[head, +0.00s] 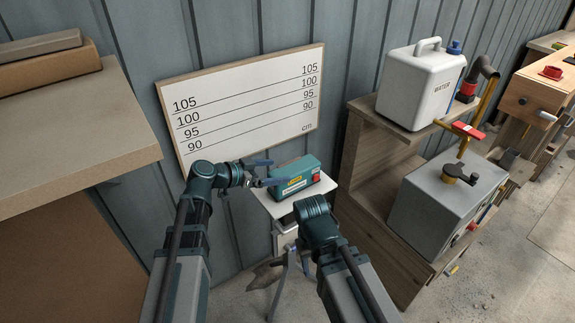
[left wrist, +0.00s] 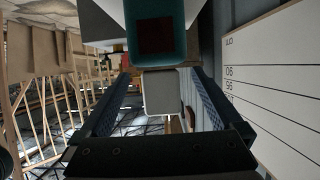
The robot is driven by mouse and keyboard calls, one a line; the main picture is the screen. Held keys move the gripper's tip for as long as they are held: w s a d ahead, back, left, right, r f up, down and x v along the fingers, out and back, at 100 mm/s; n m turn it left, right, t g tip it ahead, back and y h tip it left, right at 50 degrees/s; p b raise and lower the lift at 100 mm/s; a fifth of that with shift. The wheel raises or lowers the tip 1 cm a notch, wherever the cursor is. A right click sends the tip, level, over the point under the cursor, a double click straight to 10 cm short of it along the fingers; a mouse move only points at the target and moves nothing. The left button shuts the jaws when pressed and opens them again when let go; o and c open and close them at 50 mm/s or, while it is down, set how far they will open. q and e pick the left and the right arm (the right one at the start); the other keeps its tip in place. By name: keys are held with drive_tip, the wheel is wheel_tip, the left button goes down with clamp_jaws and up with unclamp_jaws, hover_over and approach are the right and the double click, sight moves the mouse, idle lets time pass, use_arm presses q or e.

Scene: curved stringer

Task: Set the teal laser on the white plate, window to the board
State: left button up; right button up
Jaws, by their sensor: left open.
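The teal laser (head: 290,181), a box with a yellow label and a red patch at its right end, sits on the white plate (head: 327,186) in front of the board (head: 245,105). My left gripper (head: 264,173) is open beside the laser's left end, its fingers pointing at it. In the left wrist view the gripper (left wrist: 160,82) is spread and empty, and the laser's teal end (left wrist: 155,38) with a dark red square lies ahead of it. Whether that square is the window is unclear. My right arm bends down in front of the plate; its gripper is not clearly visible.
The board carries lines and numbers and leans on the ribbed wall. A wooden bench to the right holds a white water container (head: 418,88) and a grey metal box (head: 440,205). A cardboard-brown counter (head: 75,125) stands at left.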

use_arm(q)
drive_tip(key=shift+p+v, duration=0.75)
drive_tip(key=shift+v, duration=2)
drive_tip(key=s+a+f+n+g+y, duration=0.3)
drive_tip(key=s+f+n+g+y, duration=0.15)
drive_tip(key=s+f, duration=0.25)
drive_tip(key=s+a+f+n+g+y, duration=0.3)
drive_tip(key=s+f+n+y, duration=0.3)
drive_tip(key=f, duration=0.1)
drive_tip(key=s+d+r+m+y+p, duration=0.2)
drive_tip(key=s+d+r+m+p, duration=0.1)
drive_tip(key=s+d+r+p, duration=0.3)
drive_tip(key=d+r+g+p, duration=0.1)
drive_tip(key=d+r+p, duration=0.1)
drive_tip(key=d+r, duration=0.1)
drive_tip(key=shift+s+d+p, duration=0.15)
drive_tip(key=shift+d+p, duration=0.2)
drive_tip(key=shift+d, duration=0.3)
